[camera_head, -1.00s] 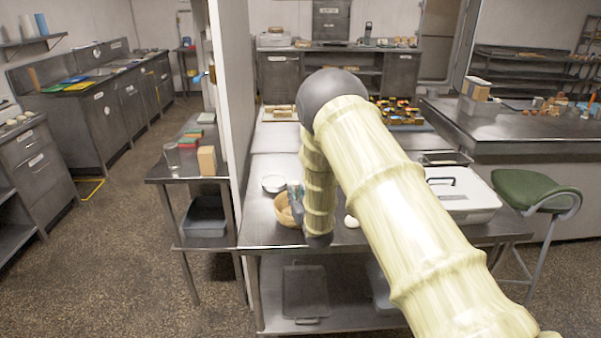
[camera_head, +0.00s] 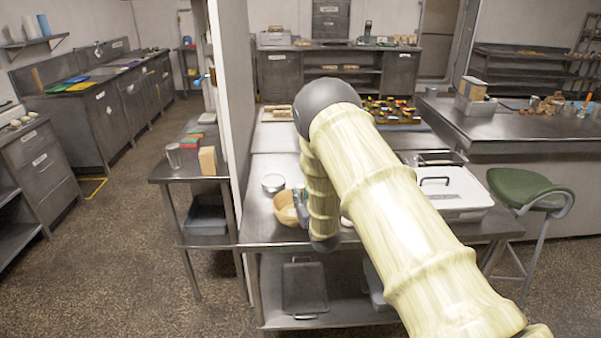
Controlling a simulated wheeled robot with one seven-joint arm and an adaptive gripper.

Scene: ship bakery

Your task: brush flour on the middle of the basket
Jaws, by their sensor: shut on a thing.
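The round tan basket (camera_head: 284,211) sits on the steel table, near its front left. A pale patch shows inside it, but I cannot tell whether this is flour. My arm hides the basket's right side. My gripper (camera_head: 300,197) is at the basket's right side, partly hidden behind my arm. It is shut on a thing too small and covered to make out. I cannot tell whether that thing touches the basket.
A round metal tin (camera_head: 273,183) stands just behind the basket. A white lidded box (camera_head: 452,190) stands at the table's right. A white wall (camera_head: 232,110) closes off the left, and a green stool (camera_head: 525,187) stands at the right.

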